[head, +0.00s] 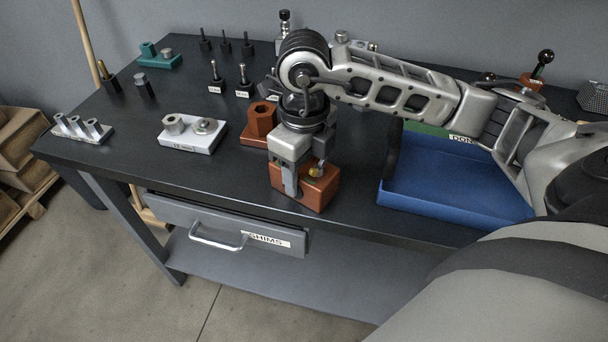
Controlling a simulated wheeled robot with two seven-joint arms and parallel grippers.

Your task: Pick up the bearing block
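An orange-brown block (318,194) with a small brass-coloured fitting on it sits at the front edge of the dark table; I take it for the bearing block. My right gripper (304,176) points down over it. One finger reaches down in front of the block's left part, the other is near the fitting. The fingers are apart, but I cannot tell whether they press on the block. The gripper hides part of its top. My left gripper is not in view.
An orange-brown piece with a hex top (262,118) stands just behind left. A white block (190,145) with nuts is further left. A blue tray (450,198) is on the right. The SHIMS drawer (220,226) juts out below. Several pegs stand behind.

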